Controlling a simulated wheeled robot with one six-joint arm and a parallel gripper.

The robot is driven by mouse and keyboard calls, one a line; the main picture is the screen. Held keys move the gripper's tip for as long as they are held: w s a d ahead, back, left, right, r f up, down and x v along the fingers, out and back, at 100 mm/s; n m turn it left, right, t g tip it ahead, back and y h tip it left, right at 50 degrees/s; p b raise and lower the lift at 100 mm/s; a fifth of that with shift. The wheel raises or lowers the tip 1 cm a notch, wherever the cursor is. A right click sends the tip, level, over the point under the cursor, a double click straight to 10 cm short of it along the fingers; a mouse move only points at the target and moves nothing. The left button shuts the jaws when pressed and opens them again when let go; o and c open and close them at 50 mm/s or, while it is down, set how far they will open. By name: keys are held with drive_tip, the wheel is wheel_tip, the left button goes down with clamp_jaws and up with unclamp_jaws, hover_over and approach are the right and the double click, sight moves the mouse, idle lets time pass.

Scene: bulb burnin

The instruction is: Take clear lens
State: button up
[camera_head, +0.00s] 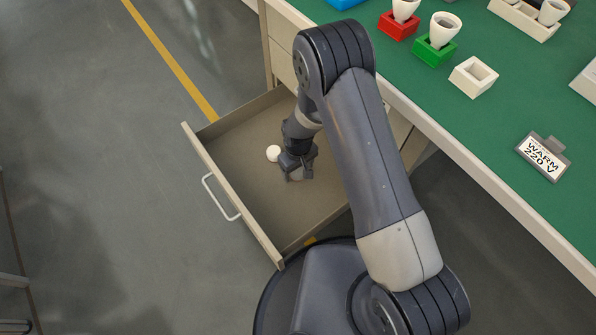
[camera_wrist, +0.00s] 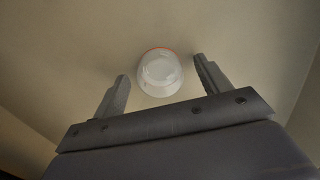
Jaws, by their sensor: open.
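The clear lens (camera_wrist: 160,72), a small see-through cup with a thin reddish rim, lies on the drawer floor in the wrist view. It sits between and slightly ahead of the two fingertips, with a gap on each side. My gripper (camera_head: 298,172) is open and empty, low inside the open drawer; its fingers also show in the wrist view (camera_wrist: 160,78). In the head view the gripper largely hides the spot below it. A small round white thing (camera_head: 273,153) lies just left of the gripper there; I cannot tell if it is the same lens.
The pulled-out drawer (camera_head: 222,147) has low walls around my gripper. The green workbench (camera_head: 480,130) is at the right, with a red holder (camera_head: 396,26), a green holder (camera_head: 434,50), a white holder (camera_head: 473,77) and a "WARM 220 V" sign (camera_head: 543,157).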

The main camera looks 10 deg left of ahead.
drive_tip(key=shift+c, duration=0.5)
drive_tip(key=shift+r, duration=0.1)
drive_tip(key=c, duration=0.9)
drive_tip(key=shift+r+p, duration=2.8)
drive_tip(key=shift+r, duration=4.45)
